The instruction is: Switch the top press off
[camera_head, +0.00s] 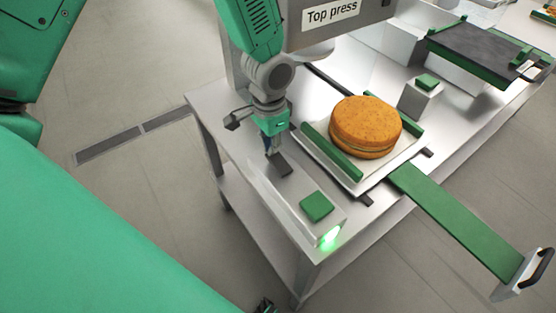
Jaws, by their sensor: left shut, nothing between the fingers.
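The top press (370,14) is a grey housing labelled "Top press" at the top of the head view, partly cut off. A pale control box (292,199) lies along the table's near edge. It carries a green button (316,206), a dark button (280,168) and a lit green lamp (331,237) on its end. My left gripper (271,151) is shut and empty, pointing down at the dark button. Its tips are just above or at the button; I cannot tell whether they touch. My right gripper is not in view.
A round filled cake (365,126) sits on a pale tray between green rails. A long green slide (457,222) with a handle juts past the table (235,155). A small block with a green button (427,82) and a dark green-edged device (485,52) stand farther right.

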